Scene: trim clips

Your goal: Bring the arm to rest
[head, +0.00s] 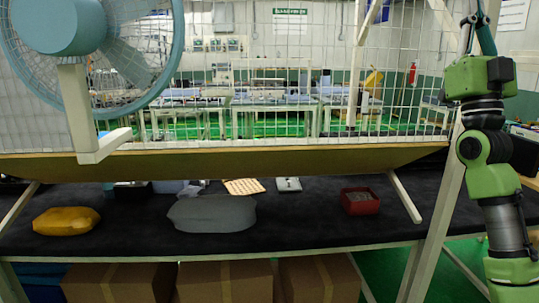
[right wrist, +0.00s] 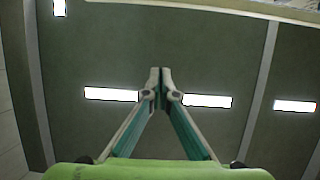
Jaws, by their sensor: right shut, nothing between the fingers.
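My right arm (head: 490,160) stands raised at the right edge of the head view, a green arm with dark joints. My left gripper is not in the head view.
A dark bench (head: 300,220) carries a yellow bundle (head: 66,221), a grey bundle (head: 212,213) and a red box (head: 360,201). A mesh panel with a blue fan (head: 70,25) rises above it. Cardboard boxes (head: 225,282) stand below. A slanted white post (head: 440,210) is close beside my right arm.

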